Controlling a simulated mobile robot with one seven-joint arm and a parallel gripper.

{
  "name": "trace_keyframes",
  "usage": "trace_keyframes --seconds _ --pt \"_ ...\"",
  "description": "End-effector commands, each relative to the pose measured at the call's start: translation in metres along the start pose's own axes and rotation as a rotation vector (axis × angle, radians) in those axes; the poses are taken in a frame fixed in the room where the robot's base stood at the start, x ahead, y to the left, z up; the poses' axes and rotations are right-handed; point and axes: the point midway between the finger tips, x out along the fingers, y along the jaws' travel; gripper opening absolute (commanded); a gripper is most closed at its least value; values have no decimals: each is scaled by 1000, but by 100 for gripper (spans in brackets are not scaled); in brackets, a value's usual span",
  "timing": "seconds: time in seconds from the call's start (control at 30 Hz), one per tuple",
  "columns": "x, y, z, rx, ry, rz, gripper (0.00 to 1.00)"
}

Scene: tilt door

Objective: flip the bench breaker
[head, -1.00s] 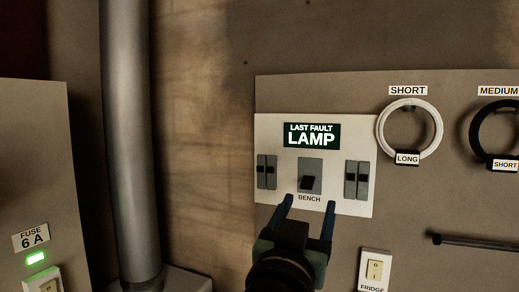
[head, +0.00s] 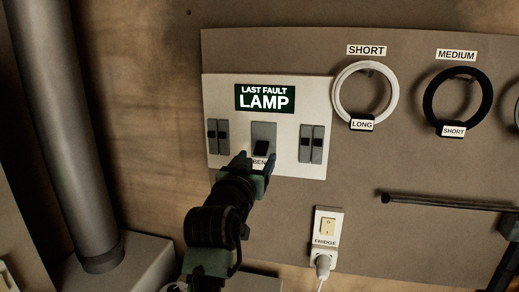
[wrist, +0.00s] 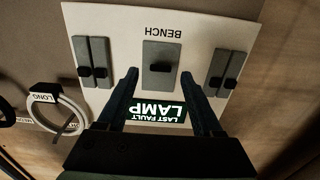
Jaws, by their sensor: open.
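The bench breaker (head: 263,138) is a grey plate with a black toggle in the middle of a white panel (head: 315,88), under a dark sign reading LAST FAULT LAMP (head: 264,98). Its BENCH label is partly hidden by my gripper in the head view. My gripper (head: 257,160) is open and empty in front of the panel, just below the toggle. In the wrist view, which is upside down, the bench breaker (wrist: 160,56) lies beyond and between the open fingertips (wrist: 160,72). I cannot tell whether the fingers touch the panel.
Paired grey switches (head: 218,136) sit left of the breaker, and more (head: 311,144) sit right. A white ring (head: 338,96) and a black ring (head: 429,101) hang at the right. A fridge switch (head: 327,226) with a plug is below. A grey pipe (head: 60,130) stands at the left.

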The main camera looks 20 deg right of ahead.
Motion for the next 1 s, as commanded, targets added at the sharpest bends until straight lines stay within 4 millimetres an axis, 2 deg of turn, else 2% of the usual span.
trace_keyframes --seconds 0.1,0.3,0.73,0.77,1.0 --pt "16 1 -2 2 0 0 68" --pt "33 0 0 1 0 1 68" --pt "39 0 0 1 1 0 68" --pt "39 0 0 1 1 0 64" --pt "39 0 0 1 1 0 21"
